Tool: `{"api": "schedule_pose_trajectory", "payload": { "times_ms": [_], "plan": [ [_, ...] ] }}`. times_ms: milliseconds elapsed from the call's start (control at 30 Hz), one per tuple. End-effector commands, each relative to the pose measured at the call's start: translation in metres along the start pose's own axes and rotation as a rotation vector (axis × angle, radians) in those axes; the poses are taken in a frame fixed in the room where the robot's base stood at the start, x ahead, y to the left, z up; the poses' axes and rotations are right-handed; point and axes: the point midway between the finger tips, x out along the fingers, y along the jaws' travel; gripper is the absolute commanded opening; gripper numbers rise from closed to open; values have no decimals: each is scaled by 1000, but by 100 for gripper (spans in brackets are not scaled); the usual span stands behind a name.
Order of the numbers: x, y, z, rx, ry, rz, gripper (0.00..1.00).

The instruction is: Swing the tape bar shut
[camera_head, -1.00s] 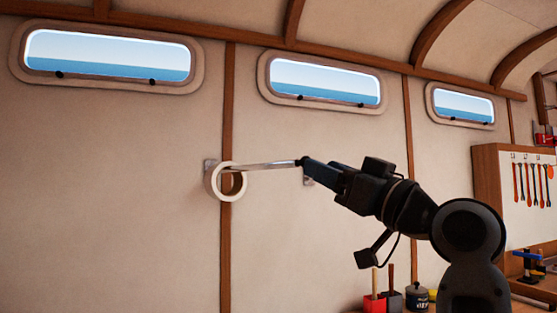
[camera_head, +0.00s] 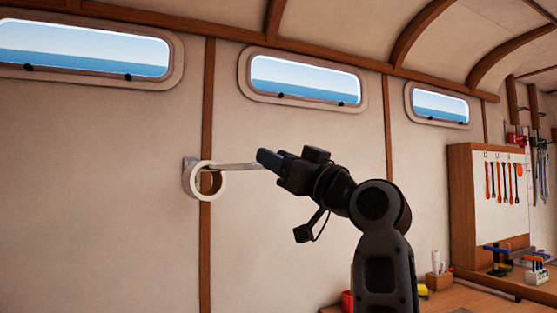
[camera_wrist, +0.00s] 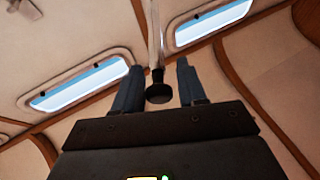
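The tape bar (camera_head: 238,166) is a thin pale metal rod running from a wall bracket at left through a white tape roll (camera_head: 192,181). Its right end is hidden behind my gripper (camera_head: 263,158) in the head view. In the wrist view the bar (camera_wrist: 154,35) ends in a black knob (camera_wrist: 159,90). The knob lies between the two fingers of my gripper (camera_wrist: 158,75), with a narrow gap on either side. The gripper looks open around the bar end, not clamped on it. Whether a finger touches the bar is unclear.
The cream wall with its wooden rib (camera_head: 207,250) is bare around the roll. Windows (camera_head: 305,80) line it above. At right stand a tool board (camera_head: 498,185) and a bench (camera_head: 450,298) with small items. Free air lies left of and below my arm.

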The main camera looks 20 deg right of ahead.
Motion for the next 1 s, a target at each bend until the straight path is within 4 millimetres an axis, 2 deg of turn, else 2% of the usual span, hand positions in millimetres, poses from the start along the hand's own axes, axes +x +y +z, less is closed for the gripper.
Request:
{"api": "schedule_pose_trajectory", "payload": {
  "times_ms": [67,400,1000],
  "plan": [
    [0,0,0,0,0,0,33],
    [0,0,0,0,0,0,0],
    [-2,6,1,12,1,-27,0]
  ]
}}
